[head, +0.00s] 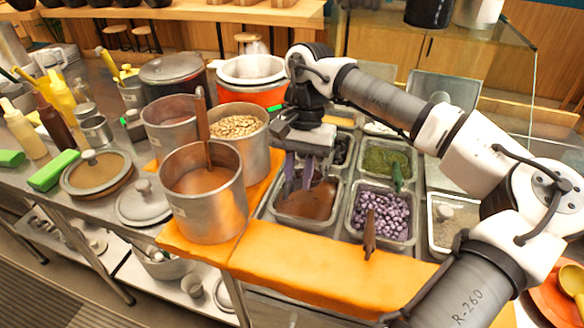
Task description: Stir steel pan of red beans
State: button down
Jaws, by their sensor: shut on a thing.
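A steel pan of red beans (306,203) sits in the counter's row of pans, with a smooth dark red-brown filling; single beans cannot be made out. My gripper (298,168) is over the back left part of this pan, pointing down. It is shut on a utensil (307,180), whose slim, purplish upright part reaches down toward the filling. The gripper hides much of the utensil and the pan's back edge. I cannot tell how deep the utensil's end sits.
Tall steel pots (205,205) stand close on the left, one with a wooden handle sticking up. An orange board (310,265) runs along the front.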

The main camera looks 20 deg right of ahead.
notch_tip(320, 180, down, 7)
jog(key=b, duration=0.5)
jog(key=f+t+b, duration=0.1)
jog(key=b, duration=0.1)
jog(key=shift+s+a+f+h, duration=0.25)
jog(key=shift+s+a+h, duration=0.05)
jog(key=shift+s+h, duration=0.1)
